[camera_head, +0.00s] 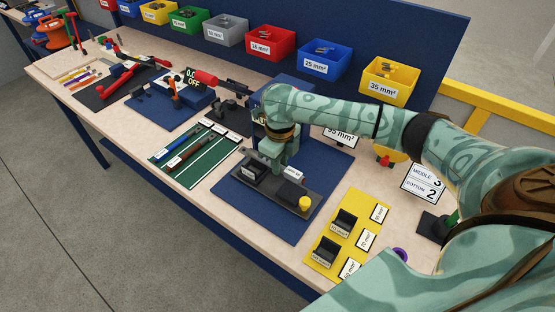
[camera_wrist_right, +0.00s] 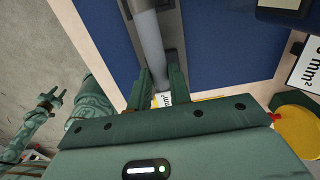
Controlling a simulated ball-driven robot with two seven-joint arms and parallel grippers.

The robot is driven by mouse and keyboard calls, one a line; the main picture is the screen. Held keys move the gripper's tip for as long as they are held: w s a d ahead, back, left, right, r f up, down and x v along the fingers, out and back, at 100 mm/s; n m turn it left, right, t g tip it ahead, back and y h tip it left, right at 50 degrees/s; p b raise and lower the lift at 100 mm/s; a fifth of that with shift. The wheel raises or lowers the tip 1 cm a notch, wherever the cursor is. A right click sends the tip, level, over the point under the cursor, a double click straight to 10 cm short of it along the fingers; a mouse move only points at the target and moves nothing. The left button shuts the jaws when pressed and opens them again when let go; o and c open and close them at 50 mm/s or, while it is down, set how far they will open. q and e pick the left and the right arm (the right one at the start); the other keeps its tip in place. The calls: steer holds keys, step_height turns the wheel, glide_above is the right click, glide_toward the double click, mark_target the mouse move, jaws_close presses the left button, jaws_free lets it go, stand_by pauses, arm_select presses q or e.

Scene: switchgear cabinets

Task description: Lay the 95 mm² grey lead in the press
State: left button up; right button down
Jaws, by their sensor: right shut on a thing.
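My right gripper (camera_head: 277,160) points down over a long dark fixture (camera_head: 272,190) on a blue mat; the fixture carries black blocks and a yellow knob (camera_head: 305,203), and I take it for the press. In the right wrist view the right gripper's fingers (camera_wrist_right: 161,88) are shut on the grey lead (camera_wrist_right: 150,38), a thick grey cylinder running away from the fingers along the fixture. A white label shows between the fingertips. In the head view the hand hides most of the lead, and I cannot tell whether it touches the fixture. My left gripper (camera_wrist_right: 50,102) is open and empty, away over the floor.
A green mat (camera_head: 195,152) left of the fixture holds blue and brown leads. A yellow tray (camera_head: 340,235) with black dies stands at right. Coloured bins, such as the yellow one (camera_head: 390,80), line the back. Tools lie at the far left. Bare bench shows along the front edge.

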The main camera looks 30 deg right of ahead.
step_height(320, 180, down, 5)
steer(key=b, duration=0.2)
steer(key=shift+w+r+b, duration=0.1)
steer(key=shift+w+b, duration=0.05)
steer(key=shift+b, duration=0.2)
steer(key=shift+f, duration=0.65)
steer(key=shift+w+a, duration=0.2)
steer(key=shift+w, duration=0.15)
steer(key=c, duration=1.2)
jaws_free()
steer(key=shift+s+f, duration=0.1)
step_height(320, 180, up, 16)
steer(key=p, duration=0.4)
steer(key=shift+r+p, duration=0.2)
steer(key=shift+p, duration=0.15)
